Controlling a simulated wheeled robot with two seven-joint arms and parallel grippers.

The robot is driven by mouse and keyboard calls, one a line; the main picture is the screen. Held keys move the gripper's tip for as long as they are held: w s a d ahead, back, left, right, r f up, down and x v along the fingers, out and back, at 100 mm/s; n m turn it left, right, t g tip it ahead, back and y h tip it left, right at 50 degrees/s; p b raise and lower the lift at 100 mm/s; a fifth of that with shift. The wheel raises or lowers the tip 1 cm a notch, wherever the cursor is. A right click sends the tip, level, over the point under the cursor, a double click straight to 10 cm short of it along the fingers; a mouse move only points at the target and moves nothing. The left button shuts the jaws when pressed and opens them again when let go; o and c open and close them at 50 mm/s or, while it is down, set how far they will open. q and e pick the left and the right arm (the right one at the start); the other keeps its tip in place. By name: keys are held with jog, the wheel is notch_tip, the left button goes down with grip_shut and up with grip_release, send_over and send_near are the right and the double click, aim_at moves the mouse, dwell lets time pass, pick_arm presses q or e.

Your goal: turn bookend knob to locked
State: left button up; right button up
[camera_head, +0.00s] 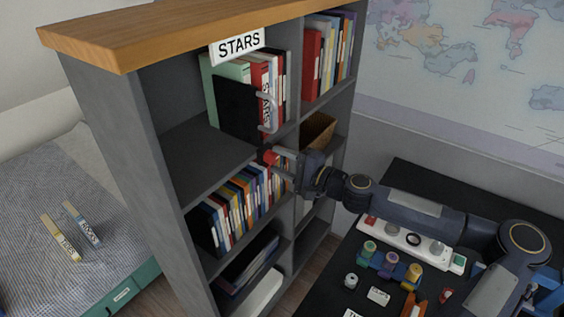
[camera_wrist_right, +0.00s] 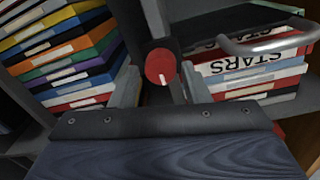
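The black bookend (camera_head: 236,108) stands against the books on the upper shelf under the STARS sign (camera_head: 238,46). A silver handle (camera_head: 266,112) shows beside it; the handle also shows in the right wrist view (camera_wrist_right: 265,46). The red knob (camera_head: 270,157) is at the shelf's front edge. In the right wrist view the knob (camera_wrist_right: 160,66) is a round red face with a short white mark near its lower rim. My right gripper (camera_head: 279,160) is open, with its fingers on either side of the knob; contact cannot be told. My left gripper is not in view.
Books fill the shelf below (camera_head: 236,210) and the upper right compartment (camera_head: 328,55). A wicker basket (camera_head: 318,130) sits behind my right gripper. A black desk (camera_head: 325,285) with small items is at right. Two books lie on the bed (camera_head: 110,240) at left.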

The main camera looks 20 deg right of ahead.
jog(key=shift+o, duration=0.8)
jog(key=b+v, duration=0.1)
jog(key=v, duration=0.6)
jog(key=shift+s+d, duration=0.25)
jog(key=shift+s, duration=0.1)
